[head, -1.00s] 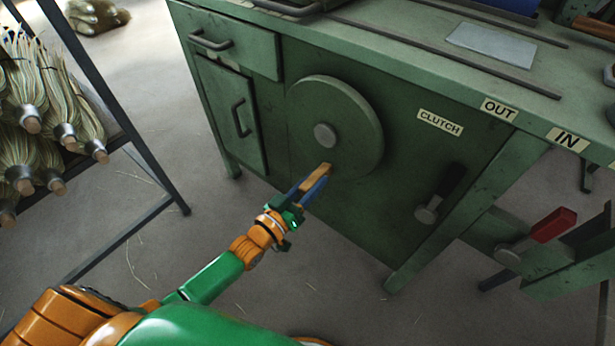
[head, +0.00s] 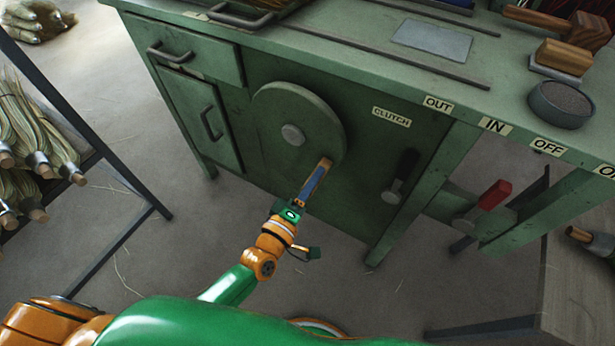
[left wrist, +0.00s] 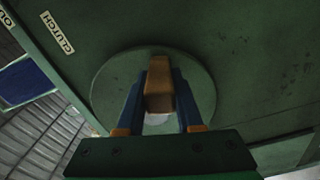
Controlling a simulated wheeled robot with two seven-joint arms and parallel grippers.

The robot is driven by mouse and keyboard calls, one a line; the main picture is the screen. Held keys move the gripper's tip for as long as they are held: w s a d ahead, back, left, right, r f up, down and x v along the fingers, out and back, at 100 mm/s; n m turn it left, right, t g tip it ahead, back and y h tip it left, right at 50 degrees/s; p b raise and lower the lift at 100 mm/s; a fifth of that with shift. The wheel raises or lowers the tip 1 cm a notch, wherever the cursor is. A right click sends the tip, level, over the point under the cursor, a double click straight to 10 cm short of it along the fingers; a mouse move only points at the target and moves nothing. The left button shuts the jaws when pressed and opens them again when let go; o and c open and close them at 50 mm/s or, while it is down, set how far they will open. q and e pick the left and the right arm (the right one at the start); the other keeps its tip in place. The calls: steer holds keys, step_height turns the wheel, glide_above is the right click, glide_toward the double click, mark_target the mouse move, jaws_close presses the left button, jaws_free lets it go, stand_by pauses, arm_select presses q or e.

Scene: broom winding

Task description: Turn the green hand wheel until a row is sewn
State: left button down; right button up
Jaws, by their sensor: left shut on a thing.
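The green hand wheel (head: 297,125) is a round disc with a grey hub (head: 292,135) on the front of the green bench. It also fills the middle of the left wrist view (left wrist: 110,85). My left gripper (head: 322,172) is at the wheel's lower right rim. It is shut on the wheel's wooden handle (left wrist: 159,85), which stands between its blue fingers in the left wrist view. The handle's wooden end also shows in the head view (head: 325,163). My right gripper is not in view.
A black clutch lever (head: 404,170) is right of the wheel under the CLUTCH label (head: 391,117). A red-handled lever (head: 493,196) is farther right. A rack of broom heads (head: 40,150) stands at left. The bench top (head: 350,60) holds a grey plate and a round dish (head: 560,104).

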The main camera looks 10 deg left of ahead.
arm_select(q)
steer(key=shift+s+d+r+n+p, duration=0.1)
steer(key=shift+d+r+n+p, duration=0.1)
steer(key=shift+r+n+p, duration=0.3)
steer(key=shift+s+d+r+n+p, duration=0.1)
steer(key=shift+d+r+n+p, duration=0.05)
steer(key=shift+r+n, duration=0.55)
steer(key=shift+d+r+n+p, duration=0.1)
steer(key=shift+r+n+p, duration=0.5)
steer(key=shift+n, duration=0.4)
steer(key=shift+r, duration=0.15)
steer(key=c, duration=0.6)
jaws_free()
steer(key=shift+o, duration=0.2)
steer(key=v, duration=0.7)
